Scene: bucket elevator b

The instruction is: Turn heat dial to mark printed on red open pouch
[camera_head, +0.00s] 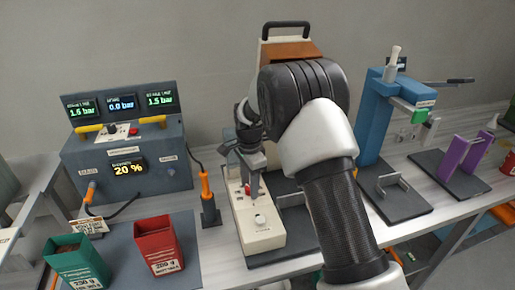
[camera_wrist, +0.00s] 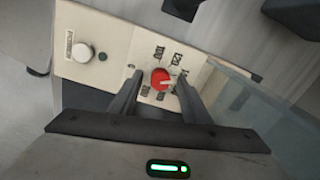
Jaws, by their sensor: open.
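The red heat dial (camera_wrist: 160,79) sits on the cream control box (camera_head: 240,212), with a pale pointer and small black printed marks around it. The marks are too small and tilted to read surely. My gripper (camera_wrist: 159,74) is open, its fingers on either side of the dial in the wrist view. I cannot tell whether either finger touches it. In the head view my gripper (camera_head: 251,178) points down over the box and partly hides the dial. The red open pouch (camera_head: 160,248) stands upright at front left with a white printed label, its figures unclear.
A white round knob (camera_head: 260,219) is on the same box, and also shows in the wrist view (camera_wrist: 83,52). A green pouch (camera_head: 76,263) stands left of the red one. A blue-grey display unit (camera_head: 128,165) is behind them. A blue press (camera_head: 374,118) stands at right.

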